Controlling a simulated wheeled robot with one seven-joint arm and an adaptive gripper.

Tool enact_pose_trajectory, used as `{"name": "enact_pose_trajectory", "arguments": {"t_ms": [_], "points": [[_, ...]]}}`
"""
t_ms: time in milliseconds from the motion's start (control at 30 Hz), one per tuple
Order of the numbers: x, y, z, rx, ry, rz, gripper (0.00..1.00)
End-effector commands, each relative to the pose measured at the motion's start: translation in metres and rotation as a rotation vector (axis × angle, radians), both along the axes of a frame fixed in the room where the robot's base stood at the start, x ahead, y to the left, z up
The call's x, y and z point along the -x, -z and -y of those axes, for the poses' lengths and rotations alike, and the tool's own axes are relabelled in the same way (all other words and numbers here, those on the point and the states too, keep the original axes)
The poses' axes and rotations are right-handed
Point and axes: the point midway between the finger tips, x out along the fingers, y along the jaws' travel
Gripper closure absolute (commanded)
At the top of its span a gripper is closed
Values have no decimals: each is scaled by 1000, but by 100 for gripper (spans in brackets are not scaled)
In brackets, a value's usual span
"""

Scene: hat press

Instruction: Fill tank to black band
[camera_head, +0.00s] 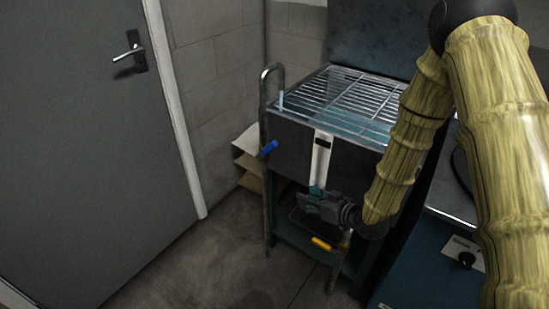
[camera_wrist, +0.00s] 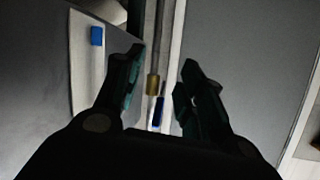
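The tank (camera_head: 290,140) is a dark box with a wire grate on top. A white gauge strip (camera_head: 320,168) with a black band (camera_head: 323,143) runs down its front. In the wrist view the strip (camera_wrist: 88,70) shows a blue patch (camera_wrist: 97,36). A bent pipe (camera_head: 265,100) stands left of the tank, with a blue lever (camera_head: 268,149); a pale blue stream shows below its spout. My gripper (camera_head: 311,196) is before the tank's lower front. In the wrist view my gripper (camera_wrist: 165,58) is open and empty; the brass valve (camera_wrist: 152,84) and blue lever (camera_wrist: 158,112) appear between its fingers, apart from them.
A yellow handle (camera_head: 321,243) is low under the tank, below my gripper. A grey door (camera_head: 90,130) is at the left. Cardboard (camera_head: 247,160) leans by the wall behind the pipe. A blue cabinet (camera_head: 425,270) stands at the right. The floor at front left is clear.

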Motion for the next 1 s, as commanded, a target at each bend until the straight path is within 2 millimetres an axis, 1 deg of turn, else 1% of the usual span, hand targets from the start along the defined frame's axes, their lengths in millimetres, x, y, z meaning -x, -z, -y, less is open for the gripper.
{"name": "enact_pose_trajectory", "arguments": {"t_ms": [33, 100, 200, 300, 333, 433, 567, 1000], "points": [[-19, -18, -6, -32, -47, 88, 61], [-35, -50, -13, -70, -109, 184, 61], [-47, -85, -20, -110, -182, 286, 61], [-52, -107, -24, -133, -229, 347, 61], [-52, -111, -25, -138, -240, 359, 61], [-55, -119, -28, -145, -256, 377, 61], [-60, -120, -37, -146, -260, 380, 61], [-100, -118, -93, -144, -257, 376, 61]]}}
